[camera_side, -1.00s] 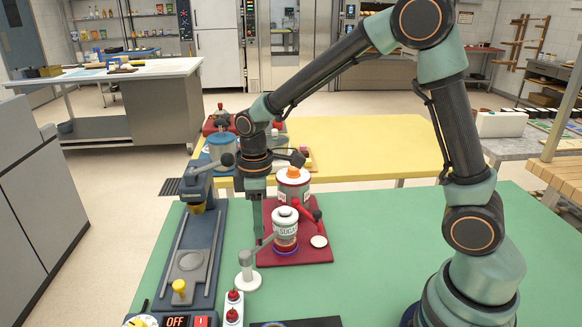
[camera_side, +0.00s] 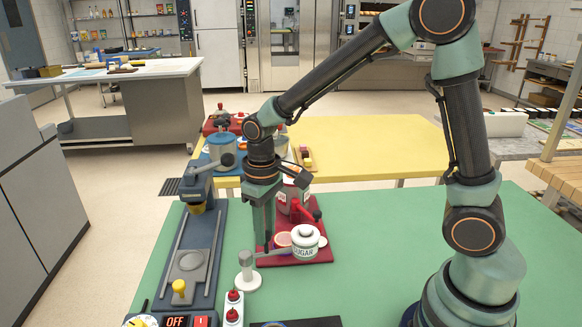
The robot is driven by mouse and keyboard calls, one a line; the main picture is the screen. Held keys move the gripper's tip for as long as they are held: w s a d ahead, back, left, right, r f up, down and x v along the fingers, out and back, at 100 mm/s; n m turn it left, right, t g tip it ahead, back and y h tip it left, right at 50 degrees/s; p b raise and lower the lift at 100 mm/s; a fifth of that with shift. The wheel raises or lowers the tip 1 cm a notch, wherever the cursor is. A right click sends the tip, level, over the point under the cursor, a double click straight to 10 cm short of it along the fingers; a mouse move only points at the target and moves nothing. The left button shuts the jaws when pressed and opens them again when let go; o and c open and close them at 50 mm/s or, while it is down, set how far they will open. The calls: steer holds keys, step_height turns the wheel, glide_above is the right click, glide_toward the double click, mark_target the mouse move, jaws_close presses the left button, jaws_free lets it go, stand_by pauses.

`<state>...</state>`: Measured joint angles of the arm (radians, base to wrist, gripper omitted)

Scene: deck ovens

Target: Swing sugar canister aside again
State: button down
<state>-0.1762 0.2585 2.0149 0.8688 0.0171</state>
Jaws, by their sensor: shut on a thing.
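The white sugar canister (camera_side: 305,238), with a SUGAR label and a round lid, sits at the end of a grey swing arm (camera_side: 275,252). That arm reaches right from a white post (camera_side: 247,274) on the green table. A pinkish round thing (camera_side: 283,239) with a purple rim shows just left of the canister, over a red board (camera_side: 322,256). My gripper (camera_side: 264,244) points down left of the canister, with its fingertips at the swing arm. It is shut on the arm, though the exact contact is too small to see.
A red lever (camera_side: 307,211) and a canister (camera_side: 290,194), partly hidden by my gripper, stand behind. A dark blue machine (camera_side: 188,262) with an OFF display lies left. The green table (camera_side: 380,235) is clear to the right.

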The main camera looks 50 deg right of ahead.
steer(key=m, duration=0.1)
steer(key=a+m, duration=0.1)
steer(key=m, duration=0.1)
steer(key=s+m, duration=0.1)
steer(key=m, duration=0.1)
steer(key=shift+s+a+r, duration=0.1)
steer(key=shift+a, duration=0.15)
stand_by(0.3)
steer(key=c, duration=0.7)
jaws_free()
steer(key=shift+o, duration=0.2)
step_height(320, 180, up, 12)
steer(key=shift+s, duration=0.1)
